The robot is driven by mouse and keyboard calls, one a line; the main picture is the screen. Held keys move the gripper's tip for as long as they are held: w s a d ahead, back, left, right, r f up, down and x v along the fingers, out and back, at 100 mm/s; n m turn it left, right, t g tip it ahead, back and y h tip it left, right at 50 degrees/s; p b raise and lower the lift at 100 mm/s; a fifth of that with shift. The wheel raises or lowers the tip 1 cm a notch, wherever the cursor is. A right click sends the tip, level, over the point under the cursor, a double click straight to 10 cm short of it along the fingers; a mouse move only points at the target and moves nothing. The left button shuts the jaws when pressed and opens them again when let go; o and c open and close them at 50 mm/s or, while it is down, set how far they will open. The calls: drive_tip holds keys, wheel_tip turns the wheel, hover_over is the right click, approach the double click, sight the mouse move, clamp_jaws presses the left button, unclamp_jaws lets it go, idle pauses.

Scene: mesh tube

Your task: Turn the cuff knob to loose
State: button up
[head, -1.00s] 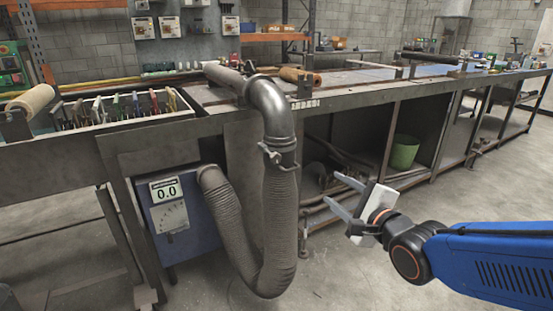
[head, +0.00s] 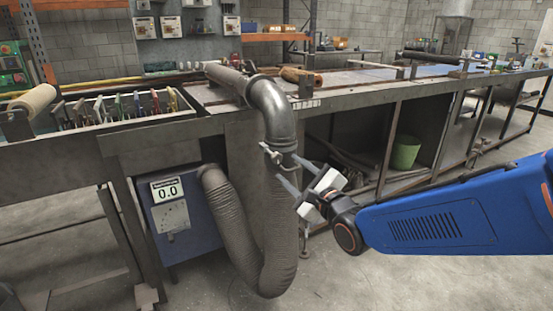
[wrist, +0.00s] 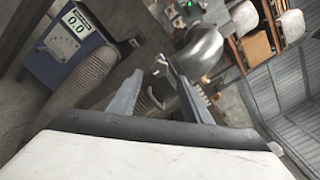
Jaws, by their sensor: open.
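The cuff knob (head: 267,150) is a small light metal piece on the cuff, where the metal elbow pipe (head: 274,110) meets the grey mesh hose (head: 280,230). In the wrist view the knob (wrist: 160,66) shows just beyond and between the fingertips. My gripper (head: 286,168) is open and empty, to the right of the cuff, its fingers pointing left toward the knob. It also shows in the wrist view (wrist: 158,78), with both fingers spread. Whether a finger touches the knob I cannot tell.
A blue meter box (head: 176,215) reading 0.0 hangs left of the hose and also shows in the wrist view (wrist: 68,45). A long workbench (head: 350,92) runs behind. A green bucket (head: 405,152) stands under it. The floor in front is clear.

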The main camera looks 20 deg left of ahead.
sight(278, 159)
drive_tip(key=x, duration=0.8)
drive_tip(key=shift+w+a, duration=0.3)
drive_tip(key=c, duration=1)
